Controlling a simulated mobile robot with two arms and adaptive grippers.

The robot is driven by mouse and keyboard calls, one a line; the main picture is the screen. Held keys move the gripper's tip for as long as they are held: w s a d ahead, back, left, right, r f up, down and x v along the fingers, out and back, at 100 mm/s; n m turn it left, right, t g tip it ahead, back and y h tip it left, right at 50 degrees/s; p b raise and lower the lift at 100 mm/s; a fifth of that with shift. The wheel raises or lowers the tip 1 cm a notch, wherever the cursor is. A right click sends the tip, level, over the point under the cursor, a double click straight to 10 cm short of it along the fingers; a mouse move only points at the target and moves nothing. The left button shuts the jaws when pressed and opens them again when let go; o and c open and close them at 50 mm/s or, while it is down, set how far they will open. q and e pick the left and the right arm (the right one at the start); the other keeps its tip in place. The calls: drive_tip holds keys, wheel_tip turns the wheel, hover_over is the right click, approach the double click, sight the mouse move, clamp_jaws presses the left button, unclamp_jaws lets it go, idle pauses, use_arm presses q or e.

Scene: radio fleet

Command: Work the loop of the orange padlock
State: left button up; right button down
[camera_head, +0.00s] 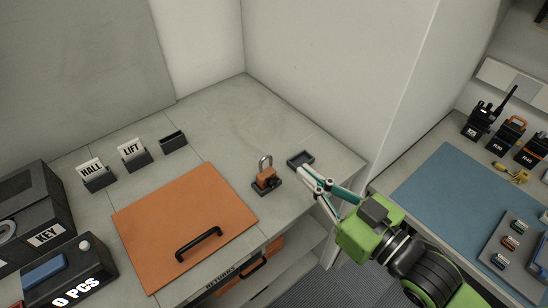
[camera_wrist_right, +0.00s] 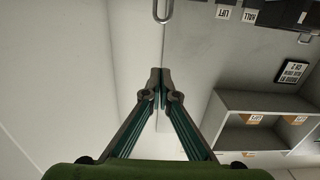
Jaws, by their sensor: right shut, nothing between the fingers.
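The orange padlock (camera_head: 266,179) stands upright in a small dark holder (camera_head: 268,188) on the grey counter, right of the orange panel. Its grey metal loop (camera_head: 265,161) points up. In the right wrist view a metal loop (camera_wrist_right: 163,14) shows at the top edge, beyond the fingertips; the padlock's body is out of that view. My right gripper (camera_head: 304,172) is right of the padlock, apart from it. Its fingertips meet, shut and empty, in the right wrist view (camera_wrist_right: 160,76). My left gripper is not in view.
A small dark tray (camera_head: 292,163) lies just behind my right fingertips. The orange panel (camera_head: 160,222) has a black handle (camera_head: 199,244). HALL and LIFT card holders stand at the back left. A blue mat (camera_head: 455,200) and radios (camera_head: 477,124) are on the right-hand table. White walls rise behind the counter.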

drive_tip(key=p, duration=0.4)
hover_over(266, 179)
drive_tip(key=d, duration=0.2)
drive_tip(key=shift+f, duration=2.25)
drive_tip(key=shift+s, duration=0.35)
wheel_tip(266, 179, down, 2)
drive_tip(key=shift+f+b, duration=0.2)
drive_tip(key=shift+b, duration=0.3)
